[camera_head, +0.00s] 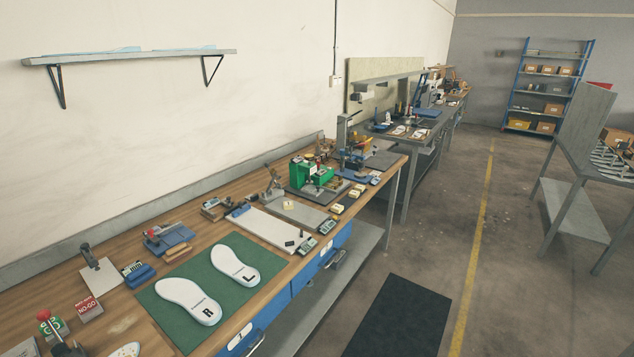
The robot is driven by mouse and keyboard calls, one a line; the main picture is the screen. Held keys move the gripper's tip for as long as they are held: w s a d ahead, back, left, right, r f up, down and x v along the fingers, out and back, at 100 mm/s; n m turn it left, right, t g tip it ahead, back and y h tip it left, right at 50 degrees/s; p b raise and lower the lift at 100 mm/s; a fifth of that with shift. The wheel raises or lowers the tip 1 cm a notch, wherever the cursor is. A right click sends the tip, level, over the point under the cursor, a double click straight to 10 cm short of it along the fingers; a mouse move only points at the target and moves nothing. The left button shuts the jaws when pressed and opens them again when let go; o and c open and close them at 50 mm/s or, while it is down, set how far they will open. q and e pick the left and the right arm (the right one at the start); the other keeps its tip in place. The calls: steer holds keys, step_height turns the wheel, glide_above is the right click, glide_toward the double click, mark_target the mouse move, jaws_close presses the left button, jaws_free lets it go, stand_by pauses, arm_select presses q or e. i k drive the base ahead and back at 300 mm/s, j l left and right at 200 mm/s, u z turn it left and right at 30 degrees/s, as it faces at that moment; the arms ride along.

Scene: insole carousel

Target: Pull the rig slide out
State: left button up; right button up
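I cannot tell for sure which part is the rig slide. Several small rigs stand on the long wooden workbench (115,252). One is a grey plate with an upright clamp (100,277) at the left. Another is a blue fixture (168,238) behind the insoles. A green machine (313,175) stands on a dark plate farther along. A lever with a red knob (44,315) is at the lower left, partly cut off by the frame. Neither of my grippers is in view.
Two white insoles marked R (190,300) and L (235,266) lie on a green mat (178,333). Blue drawers (305,273) are under the bench front. A dark floor mat (400,318) lies in the open aisle. A grey stand (575,205) is at the right.

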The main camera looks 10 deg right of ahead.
mark_target(312, 189)
steer(key=i+l+u, duration=0.1)
steer(key=l, duration=0.25)
steer(key=i+l+u, duration=0.15)
steer(key=i+l, duration=0.15)
steer(key=i+l+u, duration=0.1)
steer(key=l, duration=0.3)
steer(key=i+l+u, duration=0.15)
steer(key=l, duration=0.25)
steer(key=i+l+u, duration=0.1)
steer(key=l, duration=0.3)
steer(key=i+l+u, duration=0.15)
steer(key=l, duration=0.3)
steer(key=i+l+u, duration=0.1)
steer(key=l, duration=0.3)
steer(key=i+l+u, duration=0.1)
steer(key=l, duration=0.35)
steer(key=l+u, duration=0.1)
steer(key=l, duration=0.5)
steer(key=i+l, duration=0.1)
steer(key=l, duration=0.5)
steer(key=u, duration=0.05)
